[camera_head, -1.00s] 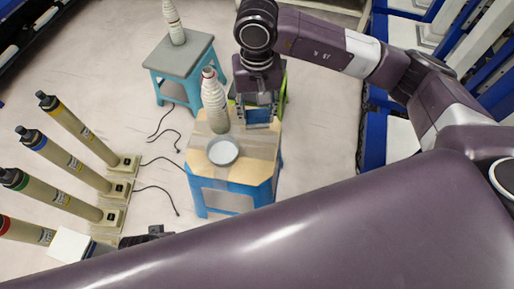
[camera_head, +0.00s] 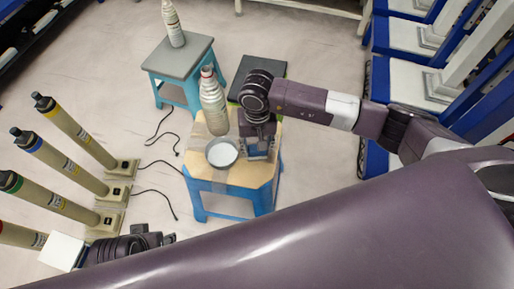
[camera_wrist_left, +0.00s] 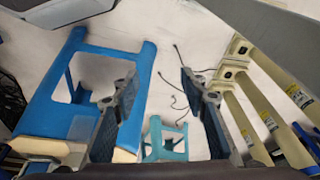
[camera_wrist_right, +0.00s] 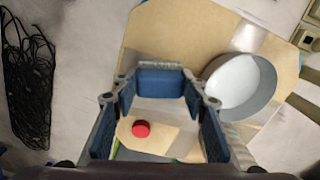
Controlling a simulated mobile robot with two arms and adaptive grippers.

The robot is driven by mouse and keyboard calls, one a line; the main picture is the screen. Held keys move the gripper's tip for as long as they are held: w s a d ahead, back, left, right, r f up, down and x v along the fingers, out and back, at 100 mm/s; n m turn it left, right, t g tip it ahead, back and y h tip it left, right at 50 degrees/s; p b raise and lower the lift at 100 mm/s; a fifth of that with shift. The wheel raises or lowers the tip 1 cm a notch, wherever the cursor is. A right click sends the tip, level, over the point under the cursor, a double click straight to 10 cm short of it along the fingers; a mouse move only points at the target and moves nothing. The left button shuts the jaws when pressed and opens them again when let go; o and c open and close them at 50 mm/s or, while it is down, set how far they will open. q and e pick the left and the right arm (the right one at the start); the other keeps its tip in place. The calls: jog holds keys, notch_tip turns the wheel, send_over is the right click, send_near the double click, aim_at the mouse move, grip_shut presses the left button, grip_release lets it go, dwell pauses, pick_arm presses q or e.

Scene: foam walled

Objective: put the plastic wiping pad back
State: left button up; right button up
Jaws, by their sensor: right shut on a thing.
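My right gripper (camera_head: 257,150) is just above the near right part of the small wooden-topped table (camera_head: 200,178). In the right wrist view, its fingers are spread around a blue block with a pale grey edge, the plastic wiping pad (camera_wrist_right: 160,82), held across the fingertips. Whether the pad touches the table I cannot tell. The pad is mostly hidden by the gripper in the head view. My left gripper (camera_wrist_left: 155,92) is open and empty, low on the left, away from the table.
A grey bowl (camera_head: 222,153) and a bottle (camera_head: 213,103) stand close to the right gripper. A small red round thing (camera_wrist_right: 141,129) lies on the tabletop. A teal stool (camera_head: 180,58) with another bottle (camera_head: 173,22) stands behind. Several tan columns (camera_head: 75,130) stand at left.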

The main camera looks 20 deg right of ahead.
pick_arm(q)
jog(key=shift+r, duration=0.1)
pick_arm(e)
jog(key=o, duration=1)
pick_arm(q)
jog(key=shift+r, duration=0.1)
notch_tip(320, 180, down, 6)
jog(key=p, duration=0.1)
jog(key=shift+p, duration=0.3)
pick_arm(e)
notch_tip(320, 180, up, 12)
jog(key=shift+r, duration=0.1)
